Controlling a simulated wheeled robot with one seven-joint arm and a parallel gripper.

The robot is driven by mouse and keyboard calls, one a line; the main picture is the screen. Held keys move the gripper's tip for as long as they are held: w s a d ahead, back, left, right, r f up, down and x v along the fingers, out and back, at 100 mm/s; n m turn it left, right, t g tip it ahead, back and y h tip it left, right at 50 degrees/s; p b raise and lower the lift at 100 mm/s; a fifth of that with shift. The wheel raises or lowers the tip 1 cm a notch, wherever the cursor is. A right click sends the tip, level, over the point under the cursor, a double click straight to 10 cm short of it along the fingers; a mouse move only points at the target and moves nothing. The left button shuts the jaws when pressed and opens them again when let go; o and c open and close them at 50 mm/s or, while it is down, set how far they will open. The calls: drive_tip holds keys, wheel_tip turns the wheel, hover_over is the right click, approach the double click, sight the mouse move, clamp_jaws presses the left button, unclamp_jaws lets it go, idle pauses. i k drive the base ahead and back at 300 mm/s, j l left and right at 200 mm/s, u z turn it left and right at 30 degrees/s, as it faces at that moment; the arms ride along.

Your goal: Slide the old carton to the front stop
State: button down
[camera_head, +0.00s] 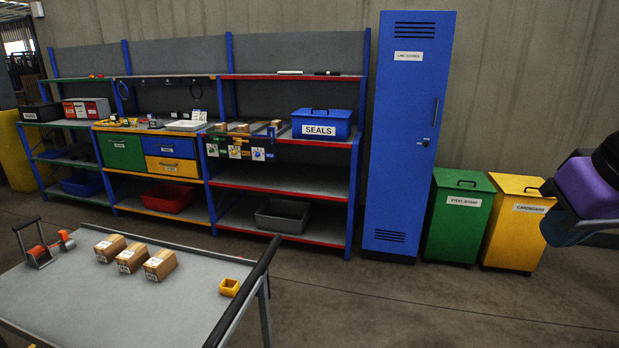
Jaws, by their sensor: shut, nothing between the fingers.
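Small brown cartons sit on the upper shelf (300,140) of the right rack bay, left of the blue SEALS box; one carton (243,128) is in the middle of them. They are small and partly hidden by the shelf's front. Three more brown cartons with white labels stand in a slanting row on the grey table: a left one (110,247), a middle one (131,257) and a right one (160,264). I cannot tell which carton is the old one, nor make out the front stop. My gripper is not in view; a purple and dark part of my arm shows at the right edge.
The blue SEALS box (321,124) stands right of the shelf cartons. Picture cards (235,150) hang below them. A blue locker (405,140) stands right of the rack. Open floor lies between table and rack.

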sight(277, 124)
drive_tip(key=i+l+z, duration=0.15)
drive_tip(key=i+l, duration=0.15)
drive_tip(key=i+l+z, duration=0.1)
drive_tip(key=i+l, duration=0.15)
drive_tip(key=i, duration=0.25)
drive_tip(key=i+l+z, duration=0.15)
drive_tip(key=i, duration=0.3)
drive_tip(key=i+l+z, duration=0.1)
drive_tip(key=i, duration=0.35)
drive_tip(key=i+u, duration=0.35)
drive_tip(key=i, duration=0.25)
drive_tip(key=i+u, duration=0.4)
drive_tip(key=i, duration=0.2)
drive_tip(key=i+l+u, duration=0.35)
drive_tip(key=i, duration=0.2)
drive_tip(key=i+j+u, duration=0.2)
drive_tip(key=i+u, duration=0.25)
drive_tip(key=i, duration=0.35)
drive_tip(key=i+l+u, duration=0.1)
drive_tip(key=i+u, duration=0.3)
drive_tip(key=i, duration=0.35)
drive_tip(key=i+j+z, duration=0.95)
drive_tip(key=j, duration=0.25)
drive_tip(key=i+j+z, duration=0.45)
drive_tip(key=j, duration=0.4)
drive_tip(key=i+j+z, duration=0.25)
drive_tip(key=j, duration=0.2)
drive_tip(key=k+l, duration=0.05)
drive_tip(key=k, duration=0.05)
